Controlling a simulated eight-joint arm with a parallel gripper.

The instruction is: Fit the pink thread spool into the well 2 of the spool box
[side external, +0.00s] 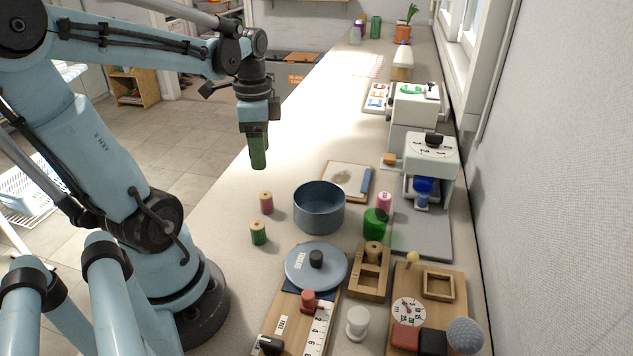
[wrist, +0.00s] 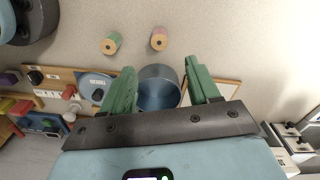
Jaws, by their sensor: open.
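The pink thread spool (side external: 266,203) stands upright on the counter, left of the blue basin; it also shows in the wrist view (wrist: 159,40). A wooden box with square openings (side external: 354,285), apparently the spool box, lies on the near counter. A tan spool (side external: 374,252) stands at its far end, and a nearer opening looks empty. I cannot read any well number. My gripper (side external: 258,166) hangs above the counter, higher than the pink spool and apart from it. In the wrist view its green fingers (wrist: 161,72) are spread with nothing held between them.
The blue basin (side external: 319,212) stands right of the spool. A green spool (side external: 258,233) stands close to the pink one. The counter's left strip is free.

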